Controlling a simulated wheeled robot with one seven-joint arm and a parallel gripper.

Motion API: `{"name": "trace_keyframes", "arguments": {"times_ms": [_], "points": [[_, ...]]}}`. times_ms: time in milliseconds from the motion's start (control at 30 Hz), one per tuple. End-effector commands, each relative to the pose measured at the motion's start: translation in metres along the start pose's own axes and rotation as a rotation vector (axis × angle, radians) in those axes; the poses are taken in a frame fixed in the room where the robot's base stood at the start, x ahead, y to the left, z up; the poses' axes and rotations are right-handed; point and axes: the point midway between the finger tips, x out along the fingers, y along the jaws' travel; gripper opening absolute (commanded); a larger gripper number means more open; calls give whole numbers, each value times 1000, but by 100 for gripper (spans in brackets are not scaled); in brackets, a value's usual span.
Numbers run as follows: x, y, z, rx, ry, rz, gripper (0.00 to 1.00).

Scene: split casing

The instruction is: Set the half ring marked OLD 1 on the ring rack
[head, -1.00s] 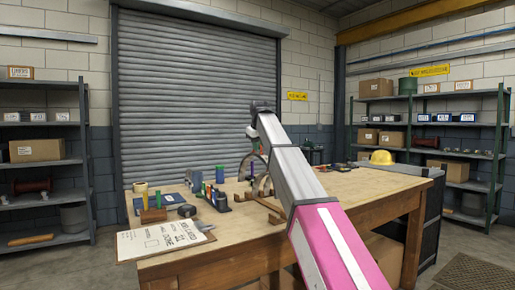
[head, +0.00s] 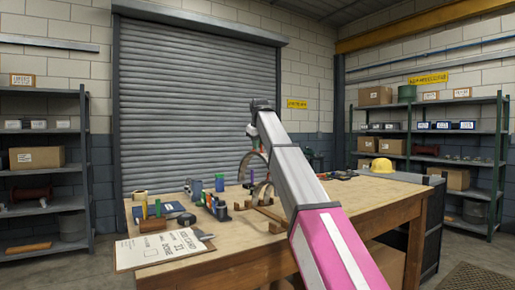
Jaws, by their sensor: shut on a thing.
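A grey half ring (head: 246,165) shows as an arch near the back of the workbench (head: 228,240), left of my arm. Its marking cannot be read. My gripper (head: 254,150) is mostly hidden behind my own arm; it appears shut on the top of this half ring. The low wooden ring rack (head: 268,212) lies on the bench just in front, partly covered by my arm. A second half ring (head: 257,190) stands as an arch at the rack, its right part hidden. Whether the held ring touches anything is unclear.
Left of the rack stand several small blue and green items (head: 212,200), a tape measure (head: 187,219) and a brown block (head: 152,225). A clipboard (head: 165,249) lies at the front left. A yellow hard hat (head: 382,165) sits at the back right. The bench's front middle is clear.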

Motion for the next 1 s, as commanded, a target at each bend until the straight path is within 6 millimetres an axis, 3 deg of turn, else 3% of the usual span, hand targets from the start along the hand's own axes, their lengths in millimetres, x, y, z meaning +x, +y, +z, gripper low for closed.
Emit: {"name": "trace_keyframes", "arguments": {"times_ms": [633,1000], "points": [[-39,9,-18,0,5,2,0],[-43,10,-19,0,5,2,0]]}}
